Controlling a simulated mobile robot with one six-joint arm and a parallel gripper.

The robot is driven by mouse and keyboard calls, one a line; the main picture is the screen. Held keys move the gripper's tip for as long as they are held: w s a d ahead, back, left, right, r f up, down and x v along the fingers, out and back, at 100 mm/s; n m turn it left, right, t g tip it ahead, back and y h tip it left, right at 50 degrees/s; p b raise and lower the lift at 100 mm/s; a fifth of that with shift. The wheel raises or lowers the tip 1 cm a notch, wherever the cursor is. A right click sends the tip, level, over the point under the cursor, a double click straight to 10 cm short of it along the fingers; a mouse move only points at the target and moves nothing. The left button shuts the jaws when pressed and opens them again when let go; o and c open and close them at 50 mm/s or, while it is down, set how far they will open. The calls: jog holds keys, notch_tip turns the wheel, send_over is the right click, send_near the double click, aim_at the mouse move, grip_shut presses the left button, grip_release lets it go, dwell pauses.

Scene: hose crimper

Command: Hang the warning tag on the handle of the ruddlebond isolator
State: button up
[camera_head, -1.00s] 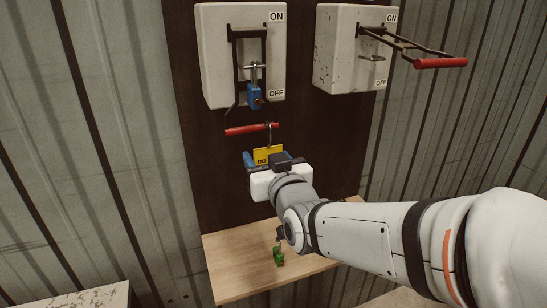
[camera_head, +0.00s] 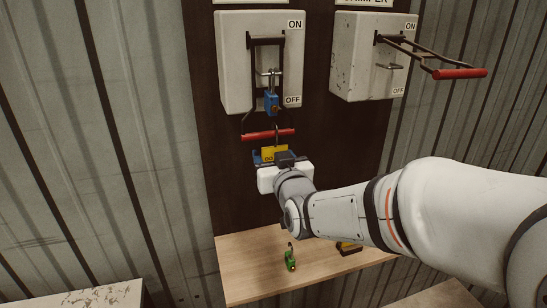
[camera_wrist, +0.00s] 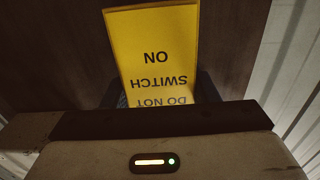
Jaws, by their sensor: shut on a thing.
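My gripper (camera_head: 271,162) is shut on the yellow warning tag (camera_head: 274,153) and holds it upright. In the wrist view the tag (camera_wrist: 158,55) reads "DO NOT SWITCH ON", upside down. A thin hook rises from the tag and overlaps the red grip (camera_head: 258,136) of the left isolator's handle; I cannot tell whether it is around or in front of it. This handle is down at OFF on the left grey box (camera_head: 232,60). A blue padlock (camera_head: 271,104) hangs at its hasp. The left box's nameplate is cut off, so I cannot read "ruddlebond".
The right grey box (camera_head: 352,55) has its handle sticking out, with a red grip (camera_head: 460,73). Its nameplate is partly cut off. A wooden shelf (camera_head: 250,283) below holds a green padlock (camera_head: 290,259) and a yellow-and-black item (camera_head: 348,247), partly behind my arm.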

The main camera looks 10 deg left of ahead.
jog(key=shift+f, duration=0.15)
jog(key=o, duration=1)
jog(key=shift+o, duration=0.2)
jog(key=b+v, duration=0.2)
jog(key=v, duration=0.6)
jog(key=s+d+f+m+g+h, duration=0.2)
jog(key=s+d+f+g+h, duration=0.15)
jog(key=d+f, duration=0.5)
jog(key=s+d+f+m+g+h, duration=0.25)
jog(key=d+f+g+h, duration=0.25)
jog(key=d, duration=0.7)
jog(key=s+d+f+m+g, duration=0.1)
jog(key=s+d+g, duration=0.3)
jog(key=s, duration=0.5)
jog(key=shift+s+d+f+m+h+p, duration=0.15)
jog(key=shift+d+f+m+h+p, duration=0.25)
jog(key=shift+d, duration=0.45)
